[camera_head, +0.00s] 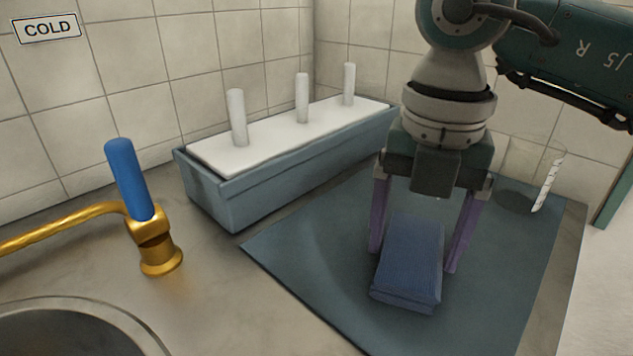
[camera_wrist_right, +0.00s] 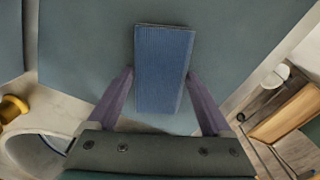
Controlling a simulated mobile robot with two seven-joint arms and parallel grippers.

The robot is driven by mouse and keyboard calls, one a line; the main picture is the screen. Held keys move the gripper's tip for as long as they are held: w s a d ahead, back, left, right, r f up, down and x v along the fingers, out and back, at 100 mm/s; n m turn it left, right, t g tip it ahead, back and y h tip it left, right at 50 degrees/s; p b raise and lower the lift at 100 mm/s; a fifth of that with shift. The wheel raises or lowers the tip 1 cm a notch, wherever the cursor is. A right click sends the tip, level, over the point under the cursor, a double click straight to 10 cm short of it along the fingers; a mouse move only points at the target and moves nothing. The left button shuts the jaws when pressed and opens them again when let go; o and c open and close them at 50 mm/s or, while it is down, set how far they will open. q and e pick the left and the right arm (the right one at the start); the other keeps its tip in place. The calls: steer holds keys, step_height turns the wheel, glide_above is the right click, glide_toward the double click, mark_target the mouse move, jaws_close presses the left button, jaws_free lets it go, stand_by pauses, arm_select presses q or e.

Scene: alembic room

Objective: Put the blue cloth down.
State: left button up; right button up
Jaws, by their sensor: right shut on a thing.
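The blue cloth (camera_head: 408,265) is a folded, ribbed block between the two purple fingers of my right gripper (camera_head: 412,260). The fingers are shut on its long sides. The cloth is over the dark blue-grey mat (camera_head: 320,270); I cannot tell whether its underside touches the mat or hangs just above it. In the right wrist view the cloth (camera_wrist_right: 163,70) lies between the fingertips, with the mat (camera_wrist_right: 85,45) around it. My left gripper is not in view.
A blue-grey trough (camera_head: 260,198) with a white pegged top stands behind the mat. A clear beaker (camera_head: 520,185) stands at the mat's back right. A brass tap (camera_head: 155,240) with a blue handle and a sink (camera_head: 95,310) are at left. The mat's front is clear.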

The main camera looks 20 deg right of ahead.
mark_target(413, 248)
steer(key=o, duration=1)
steer(key=shift+f, duration=0.1)
steer(key=shift+r, duration=0.3)
steer(key=shift+r+p, duration=1.25)
steer(key=shift+r, duration=4.65)
